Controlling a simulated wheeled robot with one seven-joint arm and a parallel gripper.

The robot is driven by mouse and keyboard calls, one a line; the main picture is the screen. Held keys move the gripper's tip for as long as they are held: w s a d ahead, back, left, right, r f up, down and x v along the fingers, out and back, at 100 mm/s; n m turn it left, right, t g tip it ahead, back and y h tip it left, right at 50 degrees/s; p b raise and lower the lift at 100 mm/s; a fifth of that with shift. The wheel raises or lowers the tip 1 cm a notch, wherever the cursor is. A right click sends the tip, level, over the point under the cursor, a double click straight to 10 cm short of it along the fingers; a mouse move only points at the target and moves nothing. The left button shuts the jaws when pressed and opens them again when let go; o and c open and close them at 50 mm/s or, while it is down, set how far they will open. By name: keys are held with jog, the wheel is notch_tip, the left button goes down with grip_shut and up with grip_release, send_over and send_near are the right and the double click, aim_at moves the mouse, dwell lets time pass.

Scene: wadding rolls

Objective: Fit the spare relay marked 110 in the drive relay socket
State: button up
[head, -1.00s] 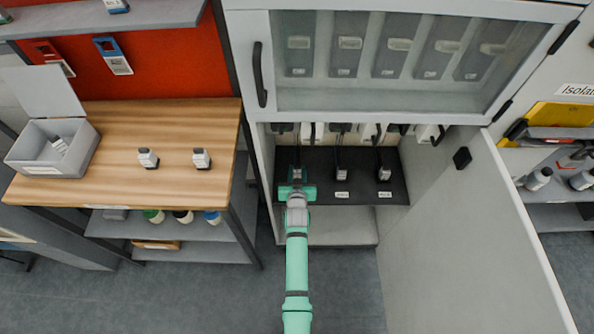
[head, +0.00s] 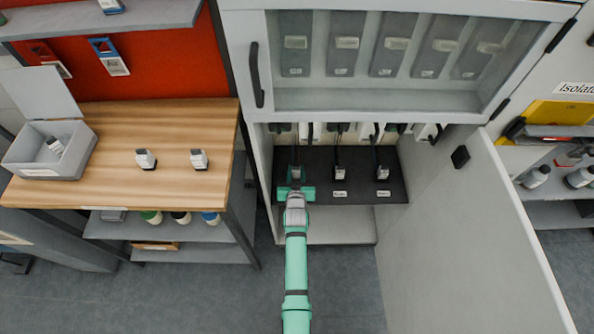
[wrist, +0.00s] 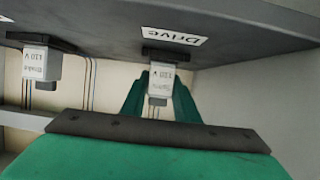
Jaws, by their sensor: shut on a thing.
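My gripper (head: 295,188) reaches into the open lower cabinet, at the leftmost relay place on the dark shelf. In the wrist view my gripper (wrist: 159,104) has its green fingers shut on a pale grey relay (wrist: 160,82). This relay stands at the dark drive socket (wrist: 166,55), behind the upside-down "Drive" label (wrist: 174,33). Its small print is too blurred to read surely, and I cannot tell whether it is fully seated. Two spare relays, a left one (head: 146,159) and a right one (head: 199,159), stand on the wooden bench; their markings are unreadable.
The neighbouring brake relay (wrist: 40,65) stands close beside the drive place. Another relay (head: 383,173) stands farther right on the shelf (head: 360,160). The cabinet door (head: 470,230) hangs open at right. A grey lidded box (head: 40,168) holding a pale item stands on the bench (head: 100,190).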

jog(key=shift+s+a, duration=0.1)
jog(key=shift+a, duration=0.1)
jog(key=o, duration=1.2)
jog(key=shift+c, duration=0.2)
jog(key=shift+d, duration=0.1)
jog(key=v, duration=1)
jog(key=shift+s+d+r, duration=0.1)
jog(key=shift+s+r, duration=0.1)
jog(key=shift+s, duration=0.1)
jog(key=shift+s, duration=0.1)
